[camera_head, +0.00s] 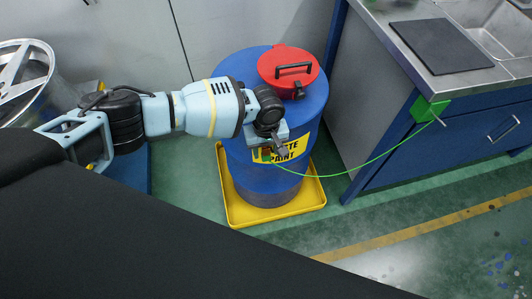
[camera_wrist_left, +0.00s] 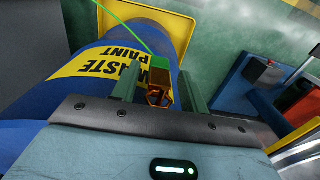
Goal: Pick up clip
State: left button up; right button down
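The clip (camera_wrist_left: 159,82) has a green body and copper-coloured jaws, with a thin green cable running from it. In the left wrist view it sits between the two fingers of my left gripper (camera_wrist_left: 160,86), which are apart with a gap on each side of it. In the head view my left gripper (camera_head: 279,150) is at the front of the blue drum (camera_head: 245,165), by its yellow label; the clip is mostly hidden there. I cannot tell whether the clip touches the drum. My right gripper is not in view.
The drum has a red lid (camera_head: 289,68) and stands in a yellow tray (camera_head: 277,215). The green cable (camera_head: 355,169) reaches a green corner block (camera_head: 428,108) on the blue sink cabinet (camera_head: 395,155). A wheel rim (camera_head: 22,75) is at left. Floor at lower right is clear.

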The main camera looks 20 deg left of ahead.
pick_arm(q)
jog(key=c, duration=0.8)
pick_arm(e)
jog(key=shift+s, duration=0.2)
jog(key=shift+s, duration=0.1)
pick_arm(q)
jog(key=shift+r, duration=0.15)
